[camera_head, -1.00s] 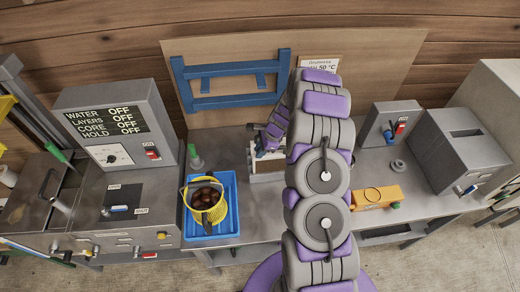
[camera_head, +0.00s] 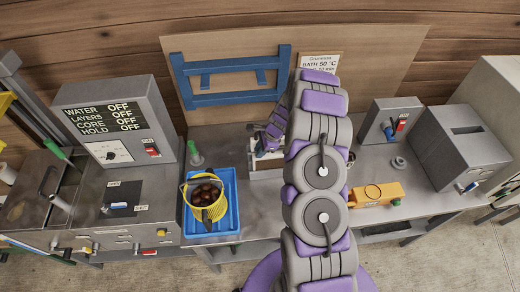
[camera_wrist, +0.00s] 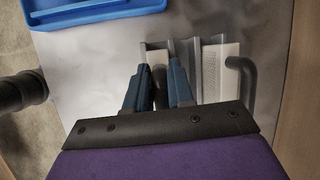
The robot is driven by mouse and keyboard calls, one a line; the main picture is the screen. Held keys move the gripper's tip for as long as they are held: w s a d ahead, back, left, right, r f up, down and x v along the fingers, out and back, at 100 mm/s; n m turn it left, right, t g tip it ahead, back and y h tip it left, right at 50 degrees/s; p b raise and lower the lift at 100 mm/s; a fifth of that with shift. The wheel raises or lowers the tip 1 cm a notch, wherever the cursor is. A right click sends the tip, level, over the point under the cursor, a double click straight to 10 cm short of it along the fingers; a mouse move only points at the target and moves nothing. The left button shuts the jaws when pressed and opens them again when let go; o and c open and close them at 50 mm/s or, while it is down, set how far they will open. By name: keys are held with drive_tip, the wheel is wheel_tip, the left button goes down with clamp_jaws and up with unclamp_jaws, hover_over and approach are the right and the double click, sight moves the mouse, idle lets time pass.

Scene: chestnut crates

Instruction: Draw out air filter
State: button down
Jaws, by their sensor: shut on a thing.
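In the wrist view my gripper (camera_wrist: 158,88) has its two blue fingers closed around a dark grey rounded handle (camera_wrist: 160,92). A pale panel (camera_wrist: 157,57), which appears to be the air filter, sits just beyond the handle between grey metal rails (camera_wrist: 184,55). A second pale slab (camera_wrist: 216,70) with a dark bent handle (camera_wrist: 244,76) stands to the right. In the head view a white and grey housing (camera_head: 264,172) stands on the bench behind my arm. My gripper (camera_head: 270,143) is at its top, partly hidden, so how far the filter sits inside cannot be told.
A blue tray (camera_head: 231,218) with a yellow basket (camera_head: 217,211) of chestnuts stands left of the housing. A green-tipped bottle (camera_head: 195,155) is behind it. An orange block (camera_head: 378,193) and a grey switch box (camera_head: 376,122) are right of my arm. A blue frame (camera_head: 230,99) leans behind.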

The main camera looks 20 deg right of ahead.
drive_tip(key=shift+f, duration=0.8)
drive_tip(key=c, duration=0.9)
unclamp_jaws()
drive_tip(key=v, duration=1.7)
drive_tip(key=shift+d+r, duration=0.1)
